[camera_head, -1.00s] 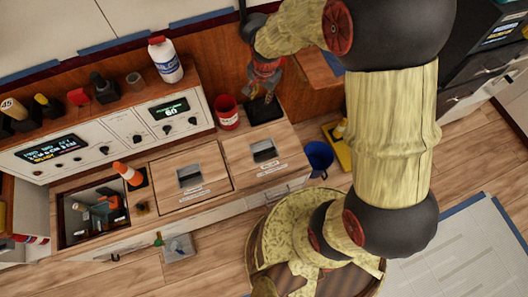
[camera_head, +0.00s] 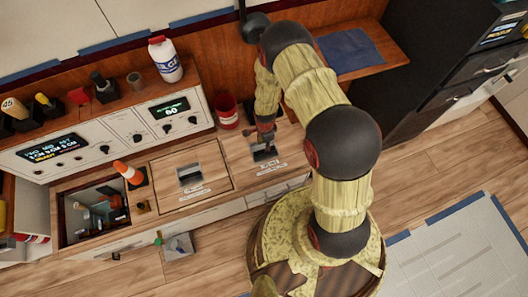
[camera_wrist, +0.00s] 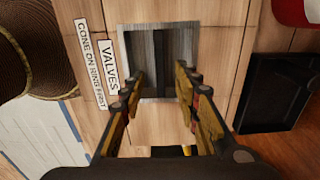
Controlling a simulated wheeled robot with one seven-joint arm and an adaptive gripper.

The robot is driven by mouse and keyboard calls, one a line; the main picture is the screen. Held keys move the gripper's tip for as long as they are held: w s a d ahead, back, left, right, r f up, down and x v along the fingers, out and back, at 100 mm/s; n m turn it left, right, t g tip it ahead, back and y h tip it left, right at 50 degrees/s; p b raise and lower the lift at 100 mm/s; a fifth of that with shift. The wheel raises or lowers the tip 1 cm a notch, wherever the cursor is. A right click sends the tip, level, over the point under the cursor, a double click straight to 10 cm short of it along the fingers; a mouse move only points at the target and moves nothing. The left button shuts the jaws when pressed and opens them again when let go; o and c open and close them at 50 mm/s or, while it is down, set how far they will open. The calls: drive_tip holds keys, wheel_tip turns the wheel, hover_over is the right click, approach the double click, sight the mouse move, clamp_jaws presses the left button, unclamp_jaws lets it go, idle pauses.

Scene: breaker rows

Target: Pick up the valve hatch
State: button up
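The valve hatch is a light wooden panel (camera_head: 288,144) at the right end of the counter. It has a recessed metal handle plate, and it also shows in the wrist view (camera_wrist: 215,70) with a "VALVES" label (camera_wrist: 109,67). The hatch looks flat in the counter top. My gripper (camera_head: 264,146) is over the handle plate, pointing down. In the wrist view my gripper (camera_wrist: 160,82) is open, its two fingers apart on either side of the plate's dark central bar (camera_wrist: 158,50). Whether the fingertips touch the plate cannot be told. Nothing is held.
A second wooden hatch (camera_head: 212,168) with a similar handle lies to the left. Further left are an orange cone (camera_head: 126,170) and an open compartment (camera_head: 66,228). A red cup (camera_head: 226,108) stands behind, and a black tray (camera_wrist: 285,90) lies close beside the valve hatch.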

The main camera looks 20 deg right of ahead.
drive_tip(key=f+b, duration=0.1)
drive_tip(key=f, duration=0.2)
drive_tip(key=f+b, duration=0.1)
drive_tip(key=f, duration=0.1)
drive_tip(key=shift+a+f+b, duration=0.25)
drive_tip(key=shift+f+b, duration=0.05)
drive_tip(key=c, duration=0.3)
clamp_jaws()
drive_tip(key=shift+w+r, duration=0.1)
idle(0.6)
